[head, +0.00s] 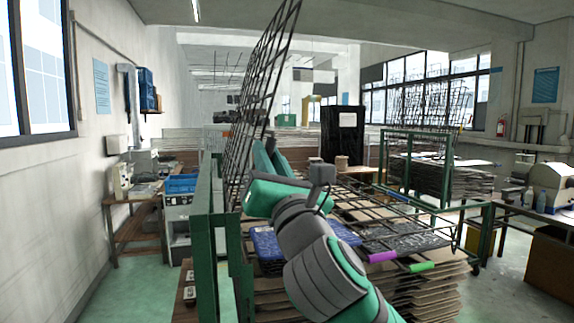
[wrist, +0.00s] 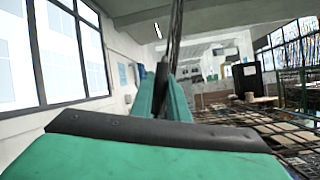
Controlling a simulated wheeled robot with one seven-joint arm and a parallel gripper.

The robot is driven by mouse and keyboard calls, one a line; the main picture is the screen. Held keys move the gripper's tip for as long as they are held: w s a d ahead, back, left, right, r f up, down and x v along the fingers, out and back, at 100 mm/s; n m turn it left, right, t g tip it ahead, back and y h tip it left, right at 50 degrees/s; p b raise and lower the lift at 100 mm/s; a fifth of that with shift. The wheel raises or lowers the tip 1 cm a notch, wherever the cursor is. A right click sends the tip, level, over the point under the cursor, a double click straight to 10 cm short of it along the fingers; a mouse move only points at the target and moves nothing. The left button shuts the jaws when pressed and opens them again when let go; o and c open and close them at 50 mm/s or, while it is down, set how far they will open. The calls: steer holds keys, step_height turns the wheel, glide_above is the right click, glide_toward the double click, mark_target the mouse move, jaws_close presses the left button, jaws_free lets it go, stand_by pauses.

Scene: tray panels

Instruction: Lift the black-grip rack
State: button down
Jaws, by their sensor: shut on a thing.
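A dark wire rack (head: 262,92) stands tilted steeply up at the left of the green frame in the head view. In the wrist view the same rack (wrist: 176,38) shows nearly edge-on, rising from my fingertips. My gripper (head: 268,152) is at the rack's right side, its green fingers shut on it. In the wrist view a dark piece, seemingly the black grip (wrist: 162,74), sits between the fingers. My arm hides part of the rack's lower end.
Flat racks with a purple grip (head: 382,257) and a green grip (head: 421,267) lie over stacked brown boards (head: 436,296). A green post (head: 205,225) stands at left. Blue and black panels lie on the racks. Open floor shows at left.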

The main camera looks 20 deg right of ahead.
steer(key=shift+w+a+r+n+y, duration=0.15)
steer(key=shift+a+n+y, duration=0.45)
steer(key=shift+a+n, duration=0.45)
steer(key=shift+a, duration=0.1)
steer(key=c, duration=1.7)
jaws_free()
steer(key=v, duration=1.1)
steer(key=shift+r, duration=0.2)
